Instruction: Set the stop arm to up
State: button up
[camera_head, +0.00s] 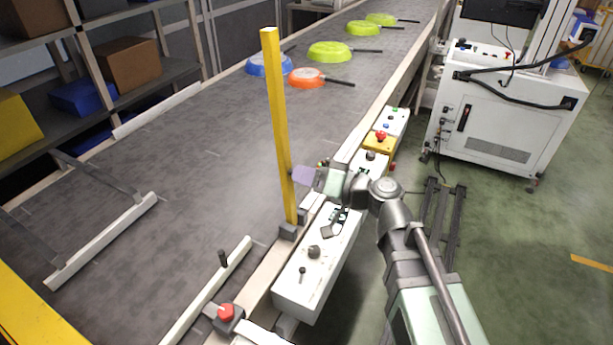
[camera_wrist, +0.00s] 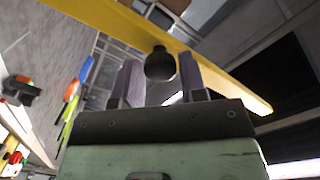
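The stop arm (camera_head: 278,120) is a long yellow bar standing upright from a dark bracket (camera_head: 289,231) at the conveyor's right edge. In the wrist view the yellow bar (camera_wrist: 225,84) runs diagonally behind my fingers. A round black knob (camera_wrist: 160,65) shows in front of the bar, between the fingers. My gripper (camera_head: 300,175) is beside the bar's lower half, on its right. In the wrist view my gripper (camera_wrist: 158,72) has its two purple fingers apart, one on each side of the knob. No clear contact with the knob shows. The head view does not show the knob clearly.
Blue (camera_head: 268,66), orange (camera_head: 306,78) and several green pans (camera_head: 330,51) lie farther up the conveyor (camera_head: 190,170). A white control box (camera_head: 316,265) and a red button (camera_head: 226,312) line its near right edge. A white cabinet (camera_head: 503,125) stands right.

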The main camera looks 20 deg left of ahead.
jog(key=o, duration=0.3)
jog(key=d, duration=0.3)
jog(key=s+d, duration=0.1)
jog(key=d, duration=0.3)
jog(key=s+d, duration=0.1)
jog(key=d, duration=0.2)
jog(key=shift+d+r+p, duration=0.3)
jog(key=shift+r, duration=0.05)
jog(key=s+d+f+m+g+h+p, duration=0.2)
jog(key=d+f+m+h+p, duration=0.15)
jog(key=d+f+h, duration=0.5)
jog(key=d+m+h+p, duration=0.1)
jog(key=d+h, duration=0.2)
jog(key=d, duration=0.1)
jog(key=d+m+h+p, duration=0.1)
jog(key=d+h+p, duration=0.1)
jog(key=d, duration=0.3)
jog(key=s+d+m+g+h+p, duration=0.1)
jog(key=d+h, duration=0.2)
jog(key=d, duration=0.2)
jog(key=shift+s+m+h, duration=0.1)
jog(key=shift+m+h, duration=0.15)
jog(key=shift+h, duration=0.1)
